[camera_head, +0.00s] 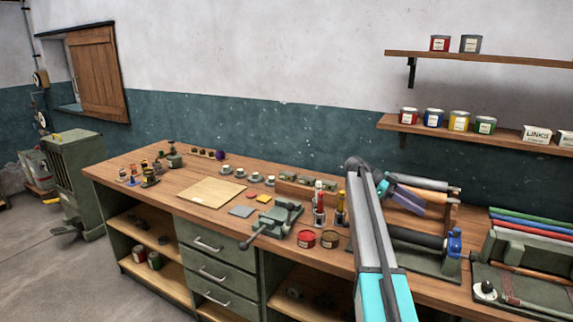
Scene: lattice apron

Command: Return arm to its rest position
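My arm (373,240), grey with a cyan lower part, rises from the bottom edge right of centre. It bends at a dark joint near the middle of the view, in front of the workbench (330,268). A small dark and cyan part, seemingly the end of my arm with my gripper (384,187), shows just right of the bend. A purple piece (407,200) is beside it; I cannot tell whether the two touch. The fingers are too small and too hidden to read.
The bench holds a vise (275,222), a wooden board (210,191), red and brown tins (307,238) and a rack of rolls (430,240) close behind my arm. Shelves (460,125) with cans hang at upper right. Open floor (75,270) lies at left.

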